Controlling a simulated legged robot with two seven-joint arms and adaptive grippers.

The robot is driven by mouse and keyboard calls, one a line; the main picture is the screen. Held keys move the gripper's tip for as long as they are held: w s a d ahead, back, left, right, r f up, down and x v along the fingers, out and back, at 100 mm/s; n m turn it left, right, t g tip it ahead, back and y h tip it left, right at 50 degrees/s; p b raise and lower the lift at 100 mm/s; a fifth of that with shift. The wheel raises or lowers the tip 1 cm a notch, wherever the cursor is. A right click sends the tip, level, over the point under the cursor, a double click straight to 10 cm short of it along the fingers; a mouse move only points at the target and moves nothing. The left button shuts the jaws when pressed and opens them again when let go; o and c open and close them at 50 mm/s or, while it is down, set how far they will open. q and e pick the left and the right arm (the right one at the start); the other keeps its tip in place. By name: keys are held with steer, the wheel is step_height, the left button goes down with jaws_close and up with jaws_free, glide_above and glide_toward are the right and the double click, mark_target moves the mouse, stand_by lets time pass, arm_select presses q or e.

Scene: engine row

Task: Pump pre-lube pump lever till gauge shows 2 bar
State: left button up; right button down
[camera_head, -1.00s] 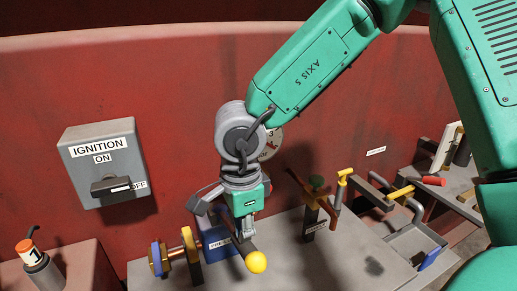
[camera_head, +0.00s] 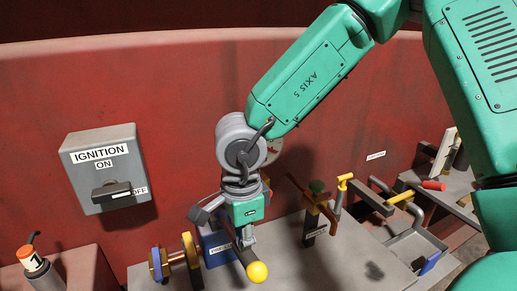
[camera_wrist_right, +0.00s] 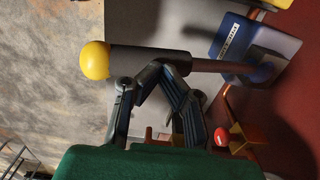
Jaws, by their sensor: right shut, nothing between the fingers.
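The pre-lube pump is a blue box (camera_head: 213,243) with a white label on the grey bench, partly hidden by my right wrist. Its dark lever (camera_head: 238,256) ends in a yellow ball (camera_head: 257,272) and points towards me. My right gripper (camera_head: 247,238) is shut and empty, over the lever. In the right wrist view the lever (camera_wrist_right: 150,60) runs across from the yellow ball (camera_wrist_right: 94,60) to the blue pump (camera_wrist_right: 255,45), with the shut fingers (camera_wrist_right: 140,77) right at its side; contact is unclear. A round white gauge (camera_head: 275,150) is mostly hidden behind my wrist; its reading cannot be made out.
A grey ignition box (camera_head: 103,168) hangs on the red wall at left. A blue-and-yellow valve (camera_head: 172,258) stands left of the pump. The front right bench is clear.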

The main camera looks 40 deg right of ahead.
steer(key=shift+r+p, duration=2.35)
steer(key=shift+p, duration=0.15)
step_height(320, 180, up, 2)
steer(key=shift+p, duration=0.65)
steer(key=shift+r, duration=1.15)
steer(key=shift+s, duration=0.1)
